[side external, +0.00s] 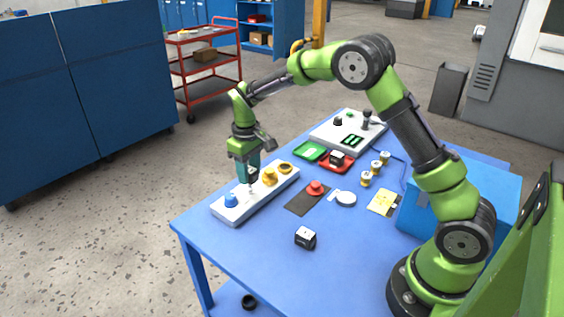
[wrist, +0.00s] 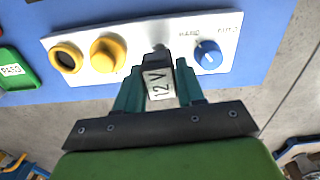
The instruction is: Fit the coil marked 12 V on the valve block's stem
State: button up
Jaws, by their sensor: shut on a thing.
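My gripper (wrist: 158,90) is shut on a black coil (wrist: 159,82) whose white label reads 12 V. In the side external view my gripper (side external: 250,180) points down over the white control panel; the coil is hard to make out there. In the wrist view the coil overlaps the panel's near edge, between the yellow button and the blue knob. At the back of the table lies a pale slab (side external: 329,134) with dark upright fittings and green parts. It may carry the valve block; I cannot make out the stem.
The white panel (side external: 228,213) bears a blue knob (side external: 231,200) and yellow controls. A black block with a white face (side external: 306,238) stands at the front.

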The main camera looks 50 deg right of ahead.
jog(key=shift+f, duration=0.3)
dwell(0.4)
jog(key=shift+f, duration=0.35)
jog(key=shift+f, duration=0.35)
jog(key=shift+f, duration=0.45)
jog(key=shift+f, duration=0.3)
dwell(0.6)
jog(key=o, duration=1.2)
jog(key=shift+o, duration=0.4)
jog(key=o, duration=0.3)
